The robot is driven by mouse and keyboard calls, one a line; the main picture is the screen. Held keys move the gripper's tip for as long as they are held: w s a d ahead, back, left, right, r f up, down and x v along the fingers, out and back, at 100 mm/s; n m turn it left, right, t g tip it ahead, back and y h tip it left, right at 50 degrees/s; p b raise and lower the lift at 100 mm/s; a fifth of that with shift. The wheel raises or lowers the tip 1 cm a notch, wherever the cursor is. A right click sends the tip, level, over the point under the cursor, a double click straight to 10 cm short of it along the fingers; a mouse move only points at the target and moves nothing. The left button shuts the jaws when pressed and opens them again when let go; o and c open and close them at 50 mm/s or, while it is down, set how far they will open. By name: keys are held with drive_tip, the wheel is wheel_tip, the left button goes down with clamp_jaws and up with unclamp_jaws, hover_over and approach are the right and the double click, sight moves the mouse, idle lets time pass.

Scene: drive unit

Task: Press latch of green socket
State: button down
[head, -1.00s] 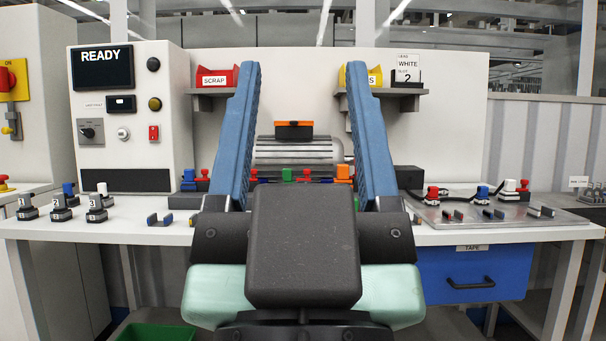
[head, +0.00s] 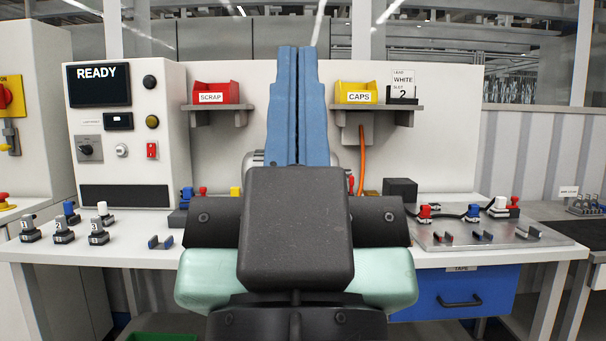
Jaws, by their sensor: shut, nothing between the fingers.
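My gripper (head: 297,52) stands upright in the middle of the head view, its two long blue fingers pressed together with nothing between them. It covers most of the drive unit (head: 254,158) behind it; only a bit of the grey ribbed housing shows beside the fingers. The green socket and its latch are hidden behind my gripper. A yellow block (head: 235,191) and a red piece (head: 351,184) peek out at either side. I cannot tell how far the fingertips are from the drive unit.
A READY control cabinet (head: 128,120) stands left. Red SCRAP (head: 216,92) and yellow CAPS (head: 357,92) bins sit on shelves. Numbered connectors (head: 63,230) stand on the bench's left. A metal plate (head: 500,232) with cabled plugs lies right. An orange cable (head: 362,160) hangs behind.

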wheel_tip(320, 180, up, 24)
drive_tip(key=p, duration=2.1)
drive_tip(key=shift+f, duration=0.1)
